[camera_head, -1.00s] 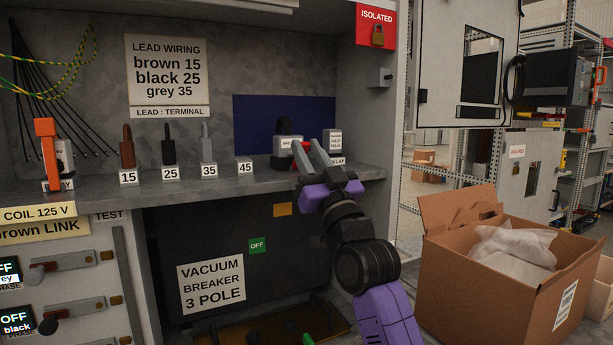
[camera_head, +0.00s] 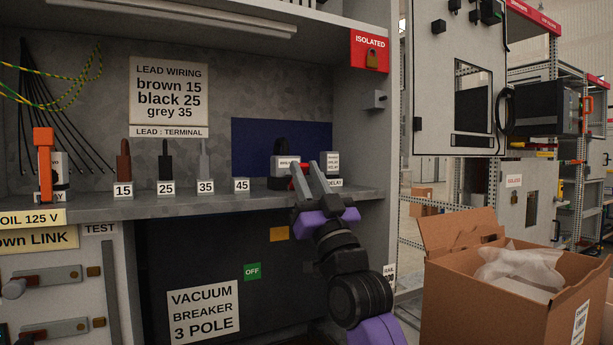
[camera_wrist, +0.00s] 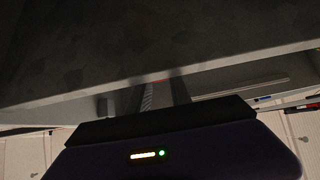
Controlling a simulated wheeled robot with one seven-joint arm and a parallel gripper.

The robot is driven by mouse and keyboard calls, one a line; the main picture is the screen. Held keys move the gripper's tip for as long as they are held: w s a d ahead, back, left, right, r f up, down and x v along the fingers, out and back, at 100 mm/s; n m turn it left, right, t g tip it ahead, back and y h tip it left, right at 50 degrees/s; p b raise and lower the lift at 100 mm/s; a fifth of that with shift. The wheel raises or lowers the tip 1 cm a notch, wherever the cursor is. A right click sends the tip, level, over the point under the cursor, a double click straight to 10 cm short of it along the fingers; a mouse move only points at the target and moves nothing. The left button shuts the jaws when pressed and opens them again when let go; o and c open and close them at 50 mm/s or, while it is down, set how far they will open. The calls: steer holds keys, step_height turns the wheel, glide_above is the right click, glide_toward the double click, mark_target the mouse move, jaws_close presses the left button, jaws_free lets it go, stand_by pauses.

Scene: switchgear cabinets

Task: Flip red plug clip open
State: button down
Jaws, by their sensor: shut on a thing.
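My gripper (camera_head: 307,168) reaches up to the shelf edge in front of this unit and is shut on the red clip. The fingers hide most of the clip, so its angle cannot be told. In the wrist view a thin red strip (camera_wrist: 160,81) shows between the two dark fingers, under the shelf edge.
A grey relay block (camera_head: 332,163) stands close to the right of the fingers. An orange-handled unit (camera_head: 45,160) and several lead terminals stand left on the shelf (camera_head: 200,204). An open cardboard box (camera_head: 490,295) is at the lower right. An open cabinet door (camera_head: 455,80) hangs at the right.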

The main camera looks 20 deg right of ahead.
steer(key=c, duration=1.2)
jaws_free()
steer(key=shift+o, duration=0.2)
steer(key=v, duration=0.7)
steer(key=shift+s+f, duration=0.3)
steer(key=shift+s, duration=0.05)
